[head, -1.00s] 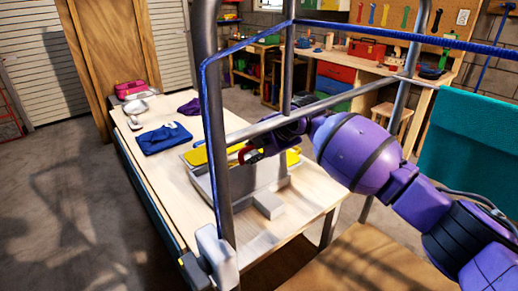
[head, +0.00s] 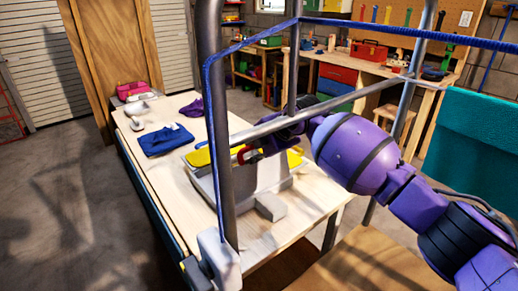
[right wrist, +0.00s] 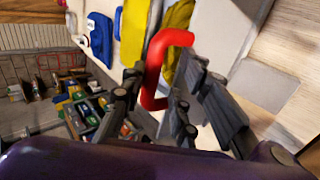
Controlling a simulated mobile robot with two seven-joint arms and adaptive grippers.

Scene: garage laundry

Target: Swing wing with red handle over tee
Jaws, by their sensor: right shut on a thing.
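The red handle (head: 240,154) is part of a grey folding board (head: 276,189) on the pale table. My right gripper (head: 256,152) is at this handle. The right wrist view shows the handle (right wrist: 160,66) between my right gripper's fingers (right wrist: 158,100), which are shut on it. The yellow tee (head: 294,158) shows on both sides of the gripper in the head view. In the right wrist view the tee (right wrist: 178,42) shows as two yellow areas with a pale strip between them. The wing's exact tilt is hard to tell behind the metal post. My left gripper is out of view.
A blue folded garment (head: 165,139), a purple cloth (head: 191,108) and a pink item (head: 131,89) lie towards the table's far end. A metal frame post (head: 222,150) stands before the board. A workbench (head: 385,69) with toolboxes is behind. The table's near left is clear.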

